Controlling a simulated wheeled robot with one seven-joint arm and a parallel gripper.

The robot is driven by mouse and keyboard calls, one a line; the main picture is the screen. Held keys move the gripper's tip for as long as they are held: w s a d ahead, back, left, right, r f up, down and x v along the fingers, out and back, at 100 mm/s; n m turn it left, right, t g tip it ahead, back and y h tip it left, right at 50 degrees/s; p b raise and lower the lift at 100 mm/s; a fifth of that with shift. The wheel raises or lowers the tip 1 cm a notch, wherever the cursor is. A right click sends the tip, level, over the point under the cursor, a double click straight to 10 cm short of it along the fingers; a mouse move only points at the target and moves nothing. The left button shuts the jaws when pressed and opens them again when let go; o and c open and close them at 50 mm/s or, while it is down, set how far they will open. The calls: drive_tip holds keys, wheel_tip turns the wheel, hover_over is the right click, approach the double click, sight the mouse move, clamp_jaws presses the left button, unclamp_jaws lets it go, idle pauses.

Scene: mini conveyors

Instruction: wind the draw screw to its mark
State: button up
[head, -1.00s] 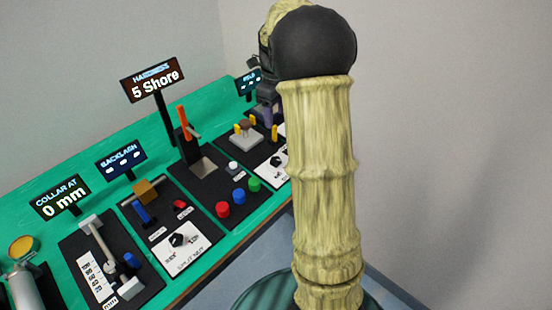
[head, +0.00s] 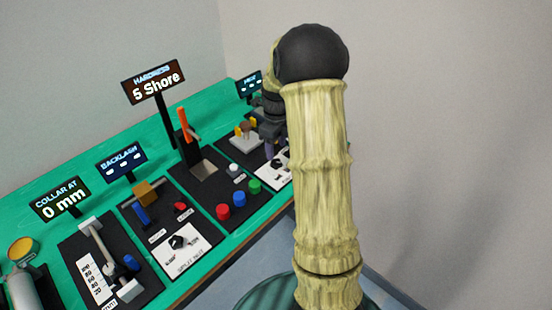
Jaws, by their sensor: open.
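The station that seems to hold the draw screw is the black panel (head: 131,289) at the lower left. It carries a white scale strip (head: 91,283), a grey post with a slanted rod (head: 101,241), and a blue knob (head: 131,263). Its sign (head: 61,199) reads "COLLAR AT 0 mm". No target mark can be made out on the scale. My gripper (head: 270,146) is at the far right end of the bench, well away from this panel. It is open, partly hidden behind my arm, and nothing shows in its jaws.
A backlash panel with a dial (head: 178,242) stands beside it. Further right are a hardness station with an orange lever (head: 183,122), red, blue and green buttons (head: 238,198), and a panel with yellow pegs (head: 238,133). A grey cylinder (head: 22,288) stands far left.

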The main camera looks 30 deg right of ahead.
sight(276, 162)
wheel_tip(276, 162, down, 6)
drive_tip(key=shift+r, duration=0.1)
drive_tip(key=c, duration=1)
